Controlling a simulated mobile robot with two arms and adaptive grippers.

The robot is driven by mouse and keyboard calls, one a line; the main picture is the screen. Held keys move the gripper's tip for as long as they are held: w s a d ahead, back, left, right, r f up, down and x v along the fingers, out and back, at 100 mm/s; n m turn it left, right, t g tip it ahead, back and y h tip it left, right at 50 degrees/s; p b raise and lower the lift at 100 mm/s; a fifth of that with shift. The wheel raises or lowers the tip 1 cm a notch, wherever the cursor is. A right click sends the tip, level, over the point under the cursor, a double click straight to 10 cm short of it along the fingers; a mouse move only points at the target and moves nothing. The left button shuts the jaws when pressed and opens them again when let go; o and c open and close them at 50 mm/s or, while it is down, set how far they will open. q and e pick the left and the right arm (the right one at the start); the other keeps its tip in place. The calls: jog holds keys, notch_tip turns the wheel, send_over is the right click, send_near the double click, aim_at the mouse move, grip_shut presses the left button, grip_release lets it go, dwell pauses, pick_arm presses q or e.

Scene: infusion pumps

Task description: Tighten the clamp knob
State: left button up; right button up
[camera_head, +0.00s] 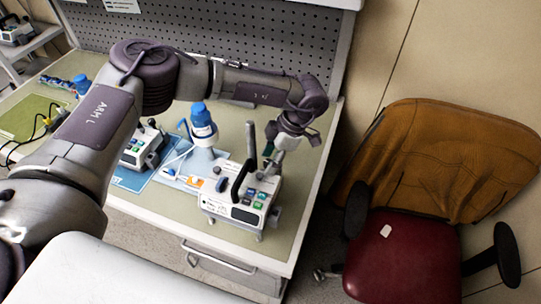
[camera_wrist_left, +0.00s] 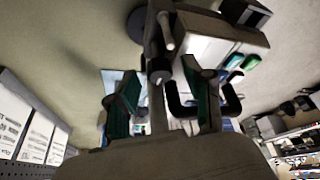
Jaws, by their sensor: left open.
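The nearest infusion pump (camera_head: 240,200) stands on the bench's right part, a white box with coloured buttons and a black handle (camera_head: 243,178). My left gripper (camera_head: 287,145) is open above its back right side, its fingers pointing down. In the left wrist view, the green-padded fingers (camera_wrist_left: 165,98) are spread apart. A dark, round-ended knob-like part (camera_wrist_left: 160,70) on a grey rod shows between or just beyond them; I cannot tell whether they touch it. The pump (camera_wrist_left: 215,40) also shows there at the upper right. In the head view the arm and gripper hide most of the clamp. My right gripper is out of view.
A second pump (camera_head: 142,148) stands on a blue mat to the left, partly behind my arm. A blue-capped bottle (camera_head: 202,125) stands between. A pegboard (camera_head: 230,40) backs the bench. A chair (camera_head: 405,240) is at the right. Cables lie at the far left.

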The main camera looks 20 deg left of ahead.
pick_arm(q)
jog(key=c, duration=0.9)
grip_shut()
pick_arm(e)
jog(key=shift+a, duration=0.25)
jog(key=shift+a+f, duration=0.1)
pick_arm(q)
jog(key=shift+f+m+b, duration=0.15)
jog(key=shift+m+b, duration=0.35)
jog(key=shift+b, duration=0.25)
jog(key=m+t+b, duration=0.1)
jog(key=m+b, duration=0.2)
jog(key=b, duration=0.1)
jog(key=m+t+b, duration=0.2)
jog(key=m+b, duration=0.2)
jog(key=m+t+b, duration=0.1)
jog(key=m+b, duration=0.3)
jog(key=b, duration=0.1)
jog(key=shift+s+f+t, duration=0.1)
jog(key=shift+s+t, duration=0.2)
jog(key=shift+r+m+t+h+b, duration=0.2)
jog(key=shift+m+t+h+b, duration=0.1)
jog(key=shift+m+b, duration=0.85)
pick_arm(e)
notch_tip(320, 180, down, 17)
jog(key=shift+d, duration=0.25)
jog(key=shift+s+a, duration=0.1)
pick_arm(q)
jog(key=o, duration=0.9)
grip_release()
